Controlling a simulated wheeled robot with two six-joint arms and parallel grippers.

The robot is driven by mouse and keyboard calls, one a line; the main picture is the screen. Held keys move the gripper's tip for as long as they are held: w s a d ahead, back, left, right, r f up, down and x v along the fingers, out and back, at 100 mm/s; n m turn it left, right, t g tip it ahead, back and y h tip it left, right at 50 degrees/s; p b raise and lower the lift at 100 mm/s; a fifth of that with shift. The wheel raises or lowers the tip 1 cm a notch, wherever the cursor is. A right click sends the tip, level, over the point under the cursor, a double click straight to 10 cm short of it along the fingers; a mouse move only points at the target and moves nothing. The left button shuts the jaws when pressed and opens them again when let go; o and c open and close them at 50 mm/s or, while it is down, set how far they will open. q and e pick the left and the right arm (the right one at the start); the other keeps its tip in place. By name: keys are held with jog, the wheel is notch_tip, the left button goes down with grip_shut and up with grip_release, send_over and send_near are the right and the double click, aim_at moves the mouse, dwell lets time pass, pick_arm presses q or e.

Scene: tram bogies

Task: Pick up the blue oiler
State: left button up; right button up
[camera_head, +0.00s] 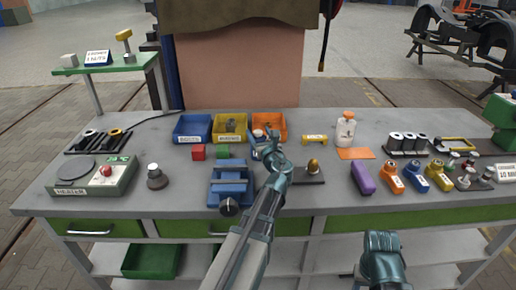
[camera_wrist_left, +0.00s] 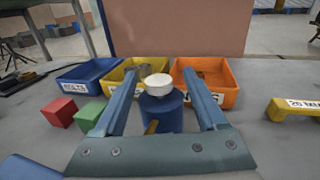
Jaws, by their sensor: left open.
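The blue oiler (camera_wrist_left: 164,115) is a small blue can with a white cap and a brass spout. It stands upright on the bench, in front of the yellow and orange bins. In the wrist view it is between the two open fingers of my left gripper (camera_wrist_left: 163,103), with a gap visible on each side. In the head view my left gripper (camera_head: 266,146) covers most of it and only its white cap (camera_head: 258,133) shows clearly. A teal part of my right arm (camera_head: 384,262) is low in front of the bench; its fingers cannot be made out.
Blue (camera_head: 192,128), yellow (camera_head: 229,128) and orange (camera_head: 270,126) bins stand behind. Red (camera_head: 198,152) and green (camera_head: 222,152) cubes lie left. A blue vise (camera_head: 230,187) is at the front.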

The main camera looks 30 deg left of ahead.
pick_arm(q)
jog(key=x, duration=0.4)
jog(key=shift+a, duration=0.15)
grip_shut()
dwell(1.2)
